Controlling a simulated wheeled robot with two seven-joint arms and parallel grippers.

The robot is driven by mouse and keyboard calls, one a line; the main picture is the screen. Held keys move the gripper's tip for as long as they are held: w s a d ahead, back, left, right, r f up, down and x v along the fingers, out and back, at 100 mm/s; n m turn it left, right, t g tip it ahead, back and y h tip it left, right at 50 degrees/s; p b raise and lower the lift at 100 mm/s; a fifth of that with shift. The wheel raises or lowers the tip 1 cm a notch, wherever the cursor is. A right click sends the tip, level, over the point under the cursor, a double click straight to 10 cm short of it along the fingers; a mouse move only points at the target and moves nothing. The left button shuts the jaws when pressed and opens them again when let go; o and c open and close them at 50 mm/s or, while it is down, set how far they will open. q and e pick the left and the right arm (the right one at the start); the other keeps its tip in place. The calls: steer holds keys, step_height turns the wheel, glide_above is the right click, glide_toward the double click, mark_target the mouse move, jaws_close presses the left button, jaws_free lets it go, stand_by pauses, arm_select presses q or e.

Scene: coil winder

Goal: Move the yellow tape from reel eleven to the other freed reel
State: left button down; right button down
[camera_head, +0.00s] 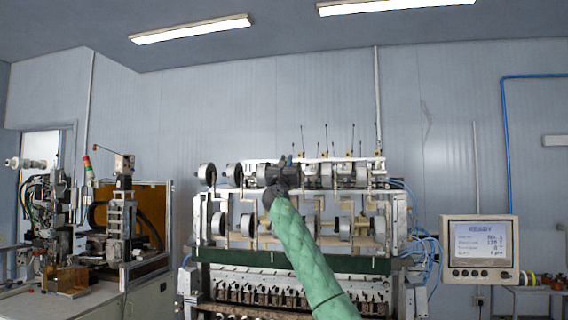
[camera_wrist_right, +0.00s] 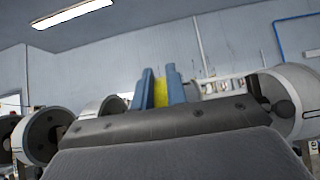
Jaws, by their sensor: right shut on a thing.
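The yellow tape (camera_wrist_right: 161,93) shows in the right wrist view, upright between the two blue fingers of my right gripper (camera_wrist_right: 161,88), which are shut on it. In the head view my right gripper (camera_head: 285,161) is in front of the upper row of reels on the winder (camera_head: 207,222); the tape cannot be made out there. Grey reels stand in an upper row (camera_head: 207,174) and a lower row (camera_head: 219,223). I see no readable reel numbers, so I cannot tell which is reel eleven. My arm hides part of the middle reels. My left gripper is out of view.
In the wrist view a large reel (camera_wrist_right: 292,101) stands close at the right, and another reel (camera_wrist_right: 42,136) at the left. A screen (camera_head: 480,248) reading READY stands right of the winder. Coloured rolls (camera_head: 532,280) lie at the far right. Another machine (camera_head: 122,215) stands left.

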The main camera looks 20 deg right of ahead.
steer(key=shift+s+d, duration=0.4)
steer(key=shift+d, duration=0.2)
stand_by(0.3)
steer(key=c, duration=1.7)
jaws_free()
steer(key=shift+f, duration=0.1)
steer(key=shift+b+v, duration=0.85)
steer(key=shift+v, duration=1.9)
steer(key=shift+s+a, duration=0.1)
steer(key=shift+s, duration=0.05)
steer(key=shift+r, duration=0.2)
